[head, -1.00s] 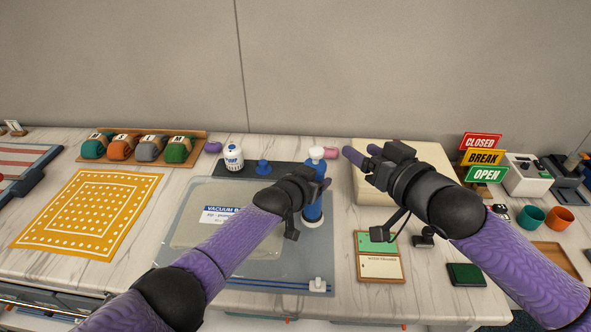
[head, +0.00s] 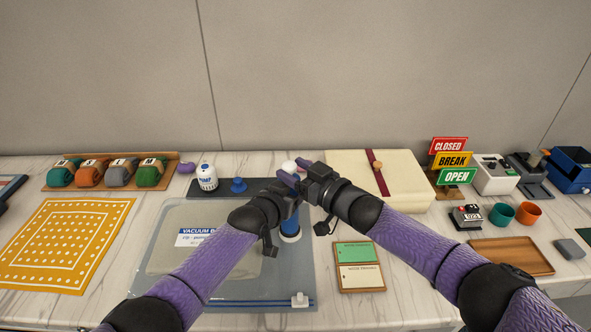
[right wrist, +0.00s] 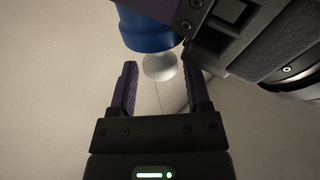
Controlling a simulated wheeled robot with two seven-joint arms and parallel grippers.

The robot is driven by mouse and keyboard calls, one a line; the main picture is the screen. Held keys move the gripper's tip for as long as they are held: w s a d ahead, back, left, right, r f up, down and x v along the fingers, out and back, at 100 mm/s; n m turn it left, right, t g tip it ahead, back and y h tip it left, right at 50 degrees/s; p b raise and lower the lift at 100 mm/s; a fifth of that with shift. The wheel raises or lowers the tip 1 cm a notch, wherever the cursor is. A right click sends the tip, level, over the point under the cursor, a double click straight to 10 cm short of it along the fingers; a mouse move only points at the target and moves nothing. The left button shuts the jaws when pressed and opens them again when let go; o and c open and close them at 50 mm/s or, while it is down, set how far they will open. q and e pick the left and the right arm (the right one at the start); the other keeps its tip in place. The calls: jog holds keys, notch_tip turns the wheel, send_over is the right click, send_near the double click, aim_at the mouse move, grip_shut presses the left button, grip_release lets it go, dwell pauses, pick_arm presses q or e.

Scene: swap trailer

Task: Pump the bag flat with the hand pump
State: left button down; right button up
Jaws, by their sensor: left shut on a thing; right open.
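The vacuum bag (head: 180,262) lies flat on the table, a clear grey sheet with a blue and white label and a blue zip strip along its front edge. The blue hand pump (head: 290,228) stands upright on the bag's right part, with a white knob (head: 289,167) on top. My left gripper (head: 294,190) is shut on the pump's body. My right gripper (head: 299,171) is open at the height of the knob. In the right wrist view the white knob (right wrist: 159,67) lies between the spread fingers, toward their tips; I cannot tell whether they touch it.
A white slider (head: 299,299) sits on the zip strip. Behind the bag are a white bottle (head: 207,178) and a blue knob-like part (head: 238,185) on a dark mat. A cream box (head: 400,180) stands to the right, behind a green and cream card (head: 361,267).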

jog(key=shift+c, duration=0.2)
grip_shut()
dwell(1.3)
